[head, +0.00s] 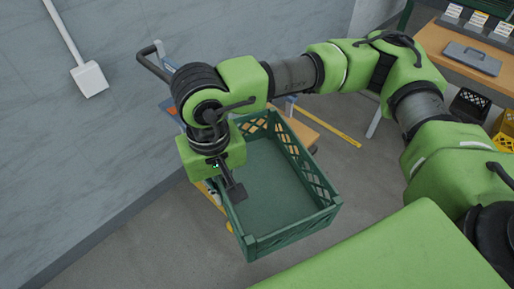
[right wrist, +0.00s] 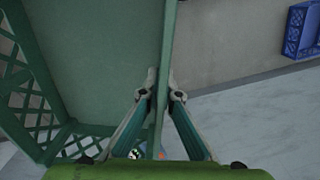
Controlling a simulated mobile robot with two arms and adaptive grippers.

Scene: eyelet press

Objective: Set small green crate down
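The small green crate (head: 268,235) is empty, with lattice side walls, and shows in the middle of the head view. My right gripper (head: 236,192) is at the crate's left wall, pointing down. In the right wrist view its two fingers (right wrist: 160,95) lie on either side of the thin crate wall (right wrist: 165,45), pinching it. The crate looks roughly level. A cart shows partly behind and below it; I cannot tell whether the crate touches it. My left gripper is not in view.
The cart has a dark handle (head: 152,66) and a wooden deck (head: 305,130), mostly hidden. A grey wall (head: 60,150) stands close on the left. A workbench (head: 455,58) with a grey case (head: 472,58) is at upper right, near black (head: 468,104) and yellow crates (head: 504,128).

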